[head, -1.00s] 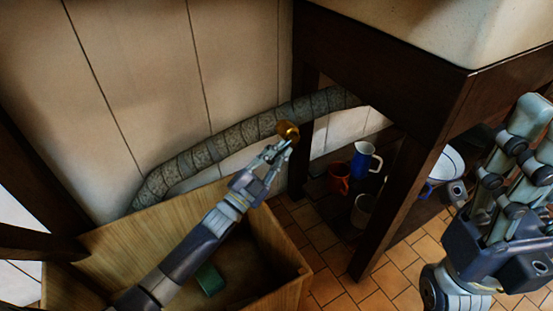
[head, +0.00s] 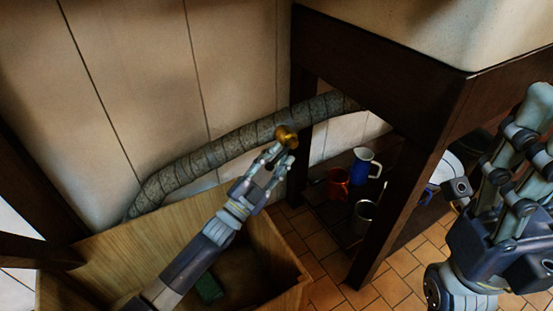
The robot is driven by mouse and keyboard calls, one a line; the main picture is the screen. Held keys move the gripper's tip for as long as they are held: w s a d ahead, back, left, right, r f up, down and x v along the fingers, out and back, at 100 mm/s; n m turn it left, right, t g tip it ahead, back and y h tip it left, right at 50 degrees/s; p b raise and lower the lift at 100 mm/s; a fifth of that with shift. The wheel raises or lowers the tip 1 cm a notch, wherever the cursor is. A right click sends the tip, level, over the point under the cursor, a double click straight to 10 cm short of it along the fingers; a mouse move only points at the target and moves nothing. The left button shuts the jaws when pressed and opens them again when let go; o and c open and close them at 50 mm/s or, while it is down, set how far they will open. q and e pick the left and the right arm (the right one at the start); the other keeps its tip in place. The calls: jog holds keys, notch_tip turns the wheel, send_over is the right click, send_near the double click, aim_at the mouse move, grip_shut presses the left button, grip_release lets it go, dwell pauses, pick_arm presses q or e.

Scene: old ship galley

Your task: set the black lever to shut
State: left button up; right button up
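A brass-coloured valve fitting (head: 286,136) sits on the thick grey wrapped pipe (head: 218,153) along the wall. I cannot make out a black lever on it; a small dark spot between my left fingers is too small to name. My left gripper (head: 285,153) reaches up from below, its two fingers parted, with the tips just under and beside the brass fitting. I cannot tell whether they touch it. My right gripper (head: 533,132) is at the right edge, far from the pipe, partly cut off by the frame.
A wooden crate (head: 155,228) with a green block (head: 209,289) stands below my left arm. A dark wooden stand (head: 390,62) rises right of the fitting. Its low shelf holds a blue jug (head: 361,168), a red-brown mug (head: 337,184) and a grey cup (head: 362,216).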

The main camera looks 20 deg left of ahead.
pick_arm(q)
jog(key=v, duration=1.2)
